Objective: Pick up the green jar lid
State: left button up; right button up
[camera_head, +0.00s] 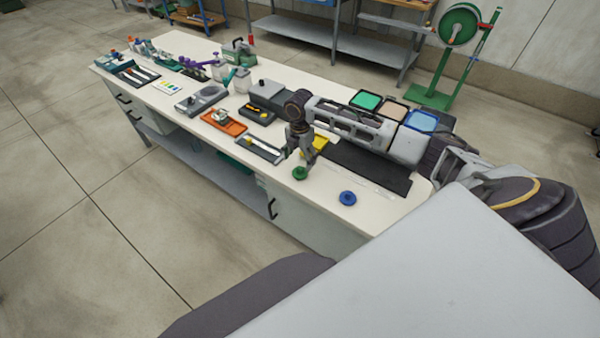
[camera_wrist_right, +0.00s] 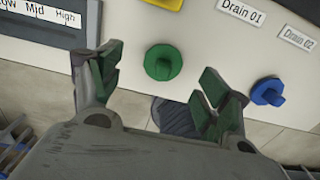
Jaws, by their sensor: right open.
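The green jar lid (camera_head: 300,173) lies on the white bench top near its front edge, with a small knob on top. In the right wrist view the green lid (camera_wrist_right: 163,62) sits beyond and between my open fingertips, not touched by them. My right gripper (camera_head: 300,158) is just above the lid in the head view, fingers pointing down. In the right wrist view the right gripper (camera_wrist_right: 160,85) has its green-padded fingers spread apart and nothing between them. My left gripper is not in view.
A blue lid (camera_head: 347,198) lies to the right of the green one. A grey tray (camera_head: 260,149), an orange tray (camera_head: 223,123) and a yellow item (camera_head: 320,142) lie nearby. A dark mat (camera_head: 370,170) is under my arm. The bench front edge is close to the lid.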

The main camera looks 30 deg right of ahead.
aim_at(301, 167)
jog(key=shift+f, duration=0.1)
jog(key=shift+s+f, duration=0.2)
jog(key=shift+f, duration=0.4)
notch_tip(301, 167, down, 3)
jog(key=shift+s+d+r, duration=0.1)
jog(key=shift+s, duration=0.05)
jog(key=shift+f, duration=0.45)
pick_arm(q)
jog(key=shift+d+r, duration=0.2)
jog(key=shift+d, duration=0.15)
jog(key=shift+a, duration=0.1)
pick_arm(e)
jog(key=shift+c, duration=0.4)
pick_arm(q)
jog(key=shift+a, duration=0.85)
pick_arm(e)
jog(key=c, duration=0.9)
